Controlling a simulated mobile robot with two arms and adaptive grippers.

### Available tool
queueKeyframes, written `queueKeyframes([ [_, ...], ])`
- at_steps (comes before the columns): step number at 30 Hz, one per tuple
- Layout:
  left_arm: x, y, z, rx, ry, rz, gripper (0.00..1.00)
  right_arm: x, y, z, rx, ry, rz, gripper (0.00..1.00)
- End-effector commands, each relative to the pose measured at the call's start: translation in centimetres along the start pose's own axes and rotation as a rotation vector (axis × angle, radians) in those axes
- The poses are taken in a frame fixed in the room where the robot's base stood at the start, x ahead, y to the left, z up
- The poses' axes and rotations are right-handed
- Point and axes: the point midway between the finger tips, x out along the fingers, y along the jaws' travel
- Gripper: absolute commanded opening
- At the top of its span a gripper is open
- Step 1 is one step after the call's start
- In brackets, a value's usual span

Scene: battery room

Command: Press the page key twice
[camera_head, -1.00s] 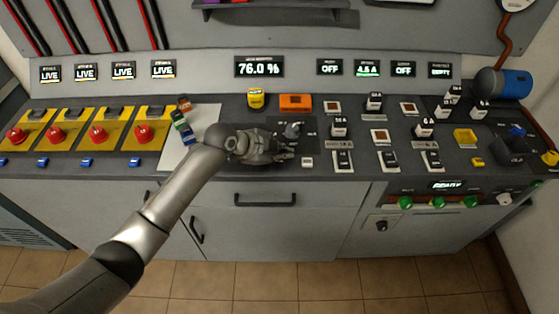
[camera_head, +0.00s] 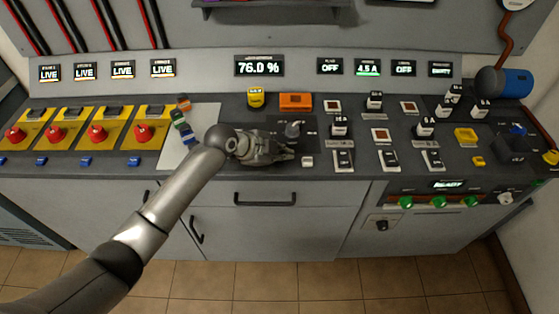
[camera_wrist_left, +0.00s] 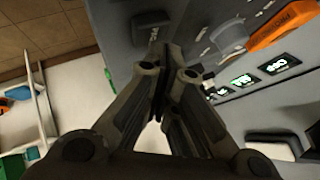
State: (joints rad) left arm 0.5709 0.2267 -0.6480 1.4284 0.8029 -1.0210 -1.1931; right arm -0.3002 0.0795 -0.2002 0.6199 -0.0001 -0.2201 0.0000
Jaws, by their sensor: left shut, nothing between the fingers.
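My left gripper (camera_head: 292,155) is shut and empty, held low over the dark console top. In the left wrist view its fingers (camera_wrist_left: 166,55) meet in a narrow wedge. A small white key (camera_head: 307,161) sits on the console near its front edge, just right of the fingertips; no label on it can be read. A small raised key (camera_wrist_left: 152,20), looking darker there, shows just beyond the fingertips in the left wrist view. A small gap seems to lie between fingertips and key; I cannot tell whether they touch. The big display (camera_head: 259,66) reads 76.0 %. My right gripper is out of view.
A grey rotary knob (camera_head: 293,130) stands just behind the gripper. An orange box (camera_head: 296,102) and yellow piece (camera_head: 256,98) are farther back. Switches (camera_head: 343,159) with white labels crowd the right. Red emergency knobs (camera_head: 143,133) line the left.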

Motion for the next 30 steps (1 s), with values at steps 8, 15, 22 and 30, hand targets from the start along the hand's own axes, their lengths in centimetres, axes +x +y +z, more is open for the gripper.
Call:
queueKeyframes([
  [8, 0.0, -0.02, 0.02, 0.0, 0.0, -0.001, 0.0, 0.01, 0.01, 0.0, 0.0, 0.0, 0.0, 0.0],
  [15, 0.13, 0.08, 0.12, 0.0, 0.0, 0.0, 0.0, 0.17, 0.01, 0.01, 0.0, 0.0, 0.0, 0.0],
  [22, 0.33, 0.22, 0.28, 0.0, 0.0, 0.0, 0.0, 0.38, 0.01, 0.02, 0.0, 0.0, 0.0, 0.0],
  [30, 0.57, 0.41, 0.46, 0.0, -0.001, 0.0, 0.0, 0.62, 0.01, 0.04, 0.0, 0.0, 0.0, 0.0],
])
